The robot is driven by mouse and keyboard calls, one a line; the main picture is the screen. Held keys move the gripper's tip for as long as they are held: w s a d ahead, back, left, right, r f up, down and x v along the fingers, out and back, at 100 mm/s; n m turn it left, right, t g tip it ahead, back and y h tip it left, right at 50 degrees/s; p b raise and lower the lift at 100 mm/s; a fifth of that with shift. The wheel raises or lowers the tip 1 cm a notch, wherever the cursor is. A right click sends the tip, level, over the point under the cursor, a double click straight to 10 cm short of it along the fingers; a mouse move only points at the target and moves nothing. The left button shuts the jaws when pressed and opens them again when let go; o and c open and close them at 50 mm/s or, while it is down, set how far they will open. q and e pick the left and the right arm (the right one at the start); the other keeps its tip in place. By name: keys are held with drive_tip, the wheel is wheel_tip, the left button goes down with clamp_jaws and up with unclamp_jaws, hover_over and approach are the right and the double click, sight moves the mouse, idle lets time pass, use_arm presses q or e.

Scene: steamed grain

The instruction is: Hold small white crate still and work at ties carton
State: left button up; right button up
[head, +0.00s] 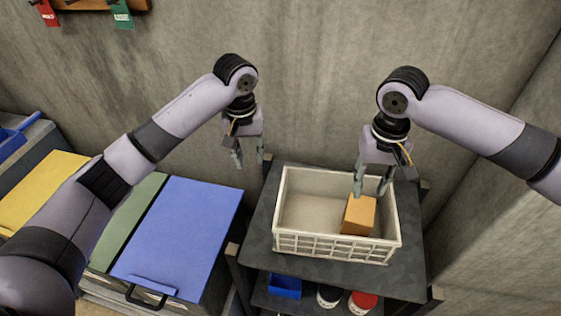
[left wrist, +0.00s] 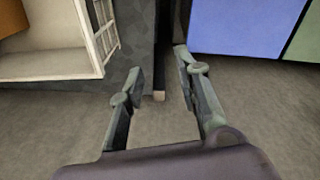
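A small white crate (head: 287,243) with slatted sides stands on the dark top of a shelf stand. It also shows at the upper left of the left wrist view (left wrist: 106,38). An orange-brown carton (head: 357,217) sits inside the crate, toward its right side. My right gripper (head: 372,190) is over the crate, with its open fingers at the carton's top; whether they touch it I cannot tell. My left gripper (head: 251,162) is open and empty, to the left of the crate and apart from it. Its spread fingers show in the left wrist view (left wrist: 158,90).
Bins with blue (head: 183,232), green and yellow lids stand at the left. A lower shelf holds a blue tray (head: 285,286), a dark-lidded jar and a red-lidded jar (head: 362,301). Concrete walls close in behind and at right. Red and green tags hang at upper left.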

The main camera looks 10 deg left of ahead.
use_arm(q)
wheel_tip(320, 180, up, 5)
drive_tip(key=m, duration=0.2)
hover_over(280, 210)
drive_tip(key=w, duration=0.4)
drive_tip(key=shift+g, duration=0.4)
drive_tip(key=f, duration=1.7)
drive_tip(key=shift+s+a+f, duration=0.15)
drive_tip(key=shift+s+a, duration=0.05)
drive_tip(key=shift+a, duration=0.1)
clamp_jaws()
